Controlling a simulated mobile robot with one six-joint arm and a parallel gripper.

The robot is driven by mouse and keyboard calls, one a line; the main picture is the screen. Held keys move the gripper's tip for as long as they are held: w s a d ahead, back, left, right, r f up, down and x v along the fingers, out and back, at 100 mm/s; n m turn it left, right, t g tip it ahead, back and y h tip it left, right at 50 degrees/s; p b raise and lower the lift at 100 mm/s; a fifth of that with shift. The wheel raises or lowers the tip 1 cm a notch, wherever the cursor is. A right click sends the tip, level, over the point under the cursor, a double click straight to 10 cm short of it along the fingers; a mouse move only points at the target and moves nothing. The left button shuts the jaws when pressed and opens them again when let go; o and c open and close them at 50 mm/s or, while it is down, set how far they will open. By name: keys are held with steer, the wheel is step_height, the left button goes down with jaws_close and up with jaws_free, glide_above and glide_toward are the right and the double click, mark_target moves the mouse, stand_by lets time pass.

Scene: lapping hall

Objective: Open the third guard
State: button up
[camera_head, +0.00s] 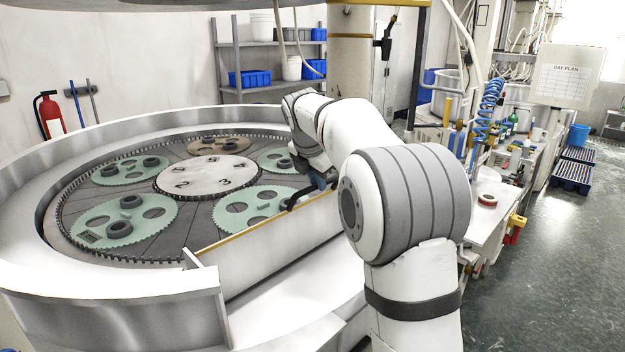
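A pale guard panel (270,250) with a yellow top edge stands along the front of the round lapping machine. I see no number on it, so I cannot tell whether it is the third guard. My gripper (305,197), dark-fingered, is at the right part of this panel's top edge. My arm link hides the panel's right end. I cannot tell whether the fingers touch the edge or are open or shut.
The machine's rim (110,278) curves around toothed green discs (125,220) and a numbered hub (208,175). A workbench (488,215) with bottles and a tape roll stands right. A fire extinguisher (50,116) is at the left wall.

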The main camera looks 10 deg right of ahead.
jaws_close()
